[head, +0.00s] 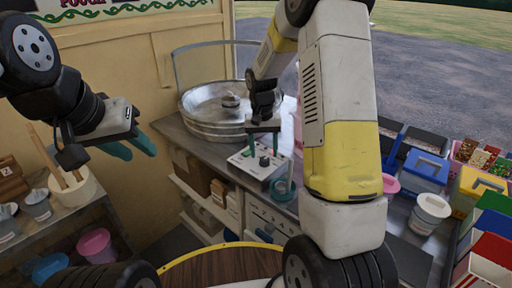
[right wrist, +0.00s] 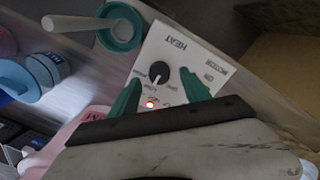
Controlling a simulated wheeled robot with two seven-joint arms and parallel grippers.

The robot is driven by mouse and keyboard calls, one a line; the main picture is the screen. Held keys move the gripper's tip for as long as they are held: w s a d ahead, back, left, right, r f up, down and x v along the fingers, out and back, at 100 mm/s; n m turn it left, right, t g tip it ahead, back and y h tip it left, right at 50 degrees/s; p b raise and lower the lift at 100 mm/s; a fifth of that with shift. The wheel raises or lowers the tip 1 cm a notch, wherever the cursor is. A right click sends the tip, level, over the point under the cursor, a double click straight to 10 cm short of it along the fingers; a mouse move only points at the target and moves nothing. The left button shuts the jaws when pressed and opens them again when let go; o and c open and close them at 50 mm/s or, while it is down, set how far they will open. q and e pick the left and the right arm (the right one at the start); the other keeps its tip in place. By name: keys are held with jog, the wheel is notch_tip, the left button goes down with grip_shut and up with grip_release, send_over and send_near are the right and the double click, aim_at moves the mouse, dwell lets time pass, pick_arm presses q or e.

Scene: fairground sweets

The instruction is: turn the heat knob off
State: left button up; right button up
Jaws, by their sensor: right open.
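The heat knob (head: 264,161) is a black dial on a white control panel (head: 243,163) at the front of the counter. In the right wrist view the knob (right wrist: 159,74) has a white pointer mark and sits under the word HEAT; a red light (right wrist: 150,104) glows on the panel. My right gripper (head: 263,151) points down at the panel, its teal fingers apart. In the right wrist view the gripper (right wrist: 160,83) has a finger on each side of the knob, with no clear contact. My left gripper (head: 140,153) is open and empty, far left of the panel.
A round metal pan (head: 200,124) stands behind the panel. A teal ring-shaped holder (head: 283,189) is close to the panel's right; a white-handled scoop (right wrist: 80,23) lies over it. A white tub (head: 430,212) and coloured boxes fill the right side.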

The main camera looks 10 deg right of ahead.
aim_at(265, 159)
jog(key=shift+d+f, duration=0.1)
jog(key=shift+f, duration=1.45)
jog(key=shift+s, duration=0.1)
grip_shut()
jog(key=n, duration=0.5)
jog(key=shift+n, duration=0.4)
jog(key=n, duration=0.5)
jog(key=shift+d+n+t, duration=0.15)
jog(key=shift+n+t, duration=0.15)
jog(key=shift+n, duration=0.4)
